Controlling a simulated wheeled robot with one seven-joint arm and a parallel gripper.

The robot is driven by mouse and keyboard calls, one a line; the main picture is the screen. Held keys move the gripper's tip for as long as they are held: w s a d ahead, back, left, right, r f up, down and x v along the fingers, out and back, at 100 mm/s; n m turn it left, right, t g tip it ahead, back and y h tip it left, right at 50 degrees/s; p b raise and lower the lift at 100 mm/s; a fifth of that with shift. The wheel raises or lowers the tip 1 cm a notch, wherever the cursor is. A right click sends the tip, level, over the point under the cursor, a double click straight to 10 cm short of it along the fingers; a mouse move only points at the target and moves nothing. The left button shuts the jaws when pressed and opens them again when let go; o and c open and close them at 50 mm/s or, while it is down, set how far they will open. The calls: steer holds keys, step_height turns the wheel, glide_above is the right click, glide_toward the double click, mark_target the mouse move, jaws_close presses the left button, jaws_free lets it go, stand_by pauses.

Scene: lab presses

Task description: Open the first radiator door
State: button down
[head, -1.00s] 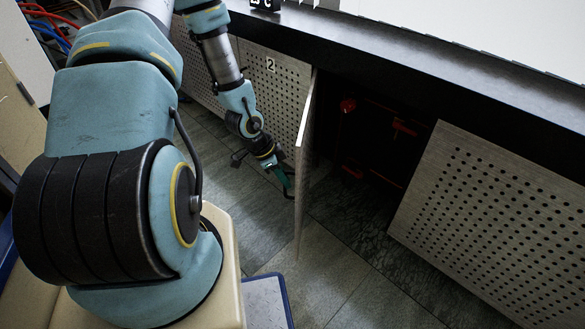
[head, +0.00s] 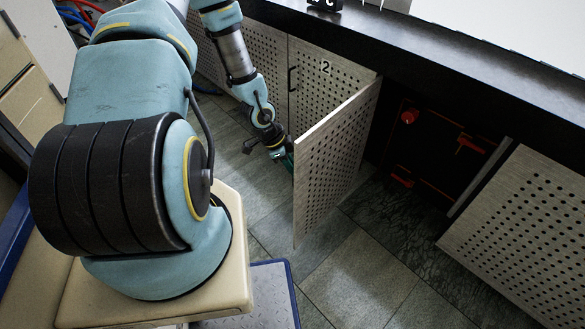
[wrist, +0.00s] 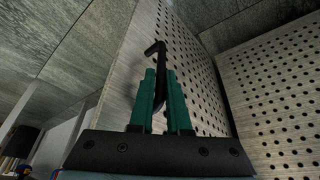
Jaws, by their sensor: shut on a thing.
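The perforated grey radiator door (head: 335,150) stands swung well out from the cabinet, with a dark opening to its right. I cannot read a number on it. My gripper (head: 284,159) is at the left, free-edge side of this door, partly hidden behind it in the head view. In the wrist view, my teal gripper fingers (wrist: 160,98) are closed around the black handle (wrist: 157,58) on the perforated door panel (wrist: 188,62).
A shut perforated door marked 2 (head: 325,85) is left of the open one. Red fittings (head: 470,143) show inside the dark opening. Another perforated panel (head: 525,225) is at right. A dark countertop (head: 440,75) runs above. The tiled floor (head: 350,270) in front is clear.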

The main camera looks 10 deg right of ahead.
steer(key=shift+w+d, duration=0.15)
steer(key=c, duration=0.9)
jaws_free()
steer(key=p+v, duration=0.2)
steer(key=v, duration=0.8)
steer(key=shift+r, duration=0.4)
steer(key=shift+a+p, duration=0.25)
steer(key=shift+p, duration=0.05)
steer(key=s+a+r+n+y+p, duration=0.1)
steer(key=s+a+r+n+p, duration=0.1)
steer(key=r+n, duration=0.4)
steer(key=s+a+r+n+t+y+p, duration=0.1)
steer(key=a+r+n+p, duration=0.4)
steer(key=r, duration=1.2)
steer(key=s+a+r+n+t+y+p, duration=0.1)
steer(key=s+a+r+n+y+p, duration=0.1)
steer(key=a+r+n, duration=0.4)
steer(key=shift+s+a+r+n+p, duration=0.15)
steer(key=shift+r+n+p, duration=0.2)
steer(key=shift+r, duration=0.6)
steer(key=shift+s+r+n+p, duration=0.2)
steer(key=shift+r+n+p, duration=0.1)
steer(key=shift+r, duration=0.65)
steer(key=shift+s+a+r+n+p, duration=0.15)
steer(key=shift+r+n+p, duration=0.15)
steer(key=shift+r, duration=0.65)
